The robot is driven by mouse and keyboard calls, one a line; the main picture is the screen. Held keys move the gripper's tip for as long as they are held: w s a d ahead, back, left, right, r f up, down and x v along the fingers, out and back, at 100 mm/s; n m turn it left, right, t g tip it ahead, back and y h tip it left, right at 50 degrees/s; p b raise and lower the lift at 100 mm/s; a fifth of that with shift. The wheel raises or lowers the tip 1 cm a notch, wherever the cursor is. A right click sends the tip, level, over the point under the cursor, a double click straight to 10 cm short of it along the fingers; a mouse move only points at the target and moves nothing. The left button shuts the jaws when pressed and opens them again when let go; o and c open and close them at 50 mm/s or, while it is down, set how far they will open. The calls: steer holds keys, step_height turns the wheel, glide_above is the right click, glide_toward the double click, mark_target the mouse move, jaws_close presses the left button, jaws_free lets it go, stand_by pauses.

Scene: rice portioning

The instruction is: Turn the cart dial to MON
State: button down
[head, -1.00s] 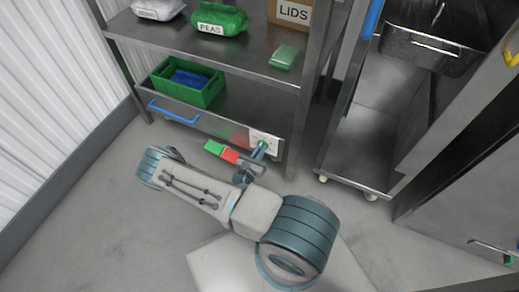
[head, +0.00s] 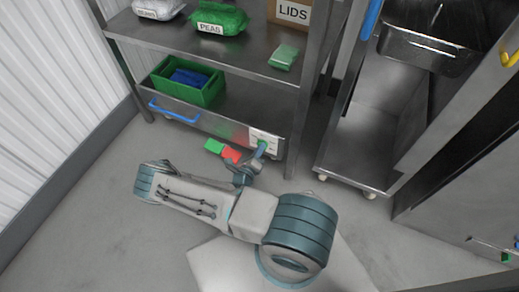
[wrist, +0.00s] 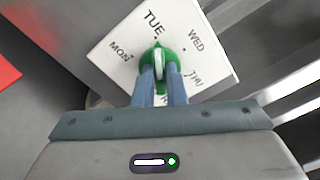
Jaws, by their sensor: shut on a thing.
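The dial (wrist: 159,58) is a green knob with a white pointer bar on a white plate (wrist: 108,66). The plate is marked MON, TUE, WED and THU, with a lower label mostly hidden by my fingers. The white bar's upper end points towards TUE; MON lies to its left. My gripper (wrist: 161,78) is shut on the dial, one blue finger on each side. In the head view the plate (head: 273,138) is on the right end of the shelf's lower front, with my gripper (head: 261,149) at it.
A red block (head: 231,154) and a green block (head: 214,146) show just left of my gripper. A blue handle (head: 172,114) and a green crate (head: 160,83) are further left. A wheeled metal rack (head: 355,184) stands to the right. Open floor lies in front.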

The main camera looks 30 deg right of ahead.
steer(key=n, duration=0.6)
steer(key=n+b, duration=0.1)
steer(key=n, duration=0.5)
steer(key=shift+w+r+n, duration=0.1)
steer(key=shift+w+n, duration=0.1)
steer(key=shift+n, duration=0.1)
stand_by(0.4)
steer(key=c, duration=1.5)
jaws_free()
steer(key=shift+a, duration=0.1)
steer(key=shift+s, duration=0.1)
